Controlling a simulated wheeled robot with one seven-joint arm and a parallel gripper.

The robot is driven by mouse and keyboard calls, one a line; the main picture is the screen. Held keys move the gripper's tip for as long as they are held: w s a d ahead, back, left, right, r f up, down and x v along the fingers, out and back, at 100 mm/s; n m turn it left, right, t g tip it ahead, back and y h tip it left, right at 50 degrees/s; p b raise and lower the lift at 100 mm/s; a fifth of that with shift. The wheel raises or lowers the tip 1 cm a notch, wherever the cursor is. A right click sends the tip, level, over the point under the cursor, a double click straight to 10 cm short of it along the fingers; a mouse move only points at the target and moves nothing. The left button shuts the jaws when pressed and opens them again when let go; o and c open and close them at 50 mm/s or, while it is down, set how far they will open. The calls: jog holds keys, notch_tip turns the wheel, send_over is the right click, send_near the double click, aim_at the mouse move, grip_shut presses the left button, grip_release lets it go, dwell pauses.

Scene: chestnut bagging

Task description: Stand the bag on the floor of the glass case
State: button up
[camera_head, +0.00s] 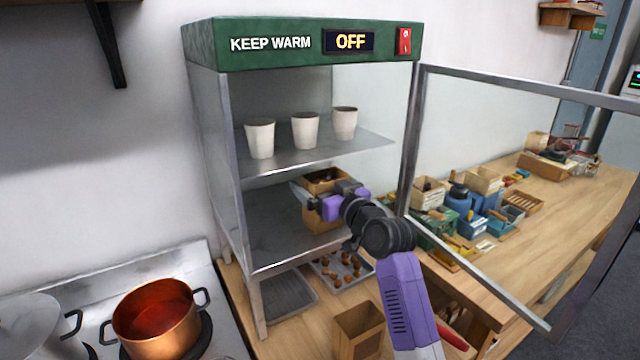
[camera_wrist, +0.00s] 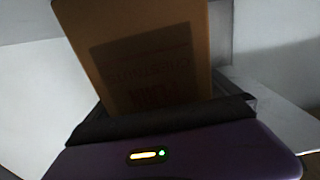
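The brown paper bag (camera_head: 322,219) is upright inside the glass case (camera_head: 228,120), in the lower compartment, with dark contents at its open top. Its base looks to be at the case floor (camera_head: 270,232), near the front edge; I cannot tell whether it bears on the floor. My gripper (camera_head: 325,198) reaches in through the open front and is at the bag's near side. In the wrist view the bag (camera_wrist: 150,65) fills the middle, its printed face close to my gripper. The finger grip on the bag is not clear.
The glass door (camera_head: 490,200) stands open at the right. Several white cups (camera_head: 305,131) are on the upper shelf. Below the case are a chestnut tray (camera_head: 342,270) and another brown bag (camera_head: 358,330). A copper pot (camera_head: 155,318) sits on the stove at left.

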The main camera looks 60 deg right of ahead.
jog(key=shift+r, duration=0.15)
jog(key=b+v, duration=0.3)
jog(key=v, duration=0.9)
dwell(0.3)
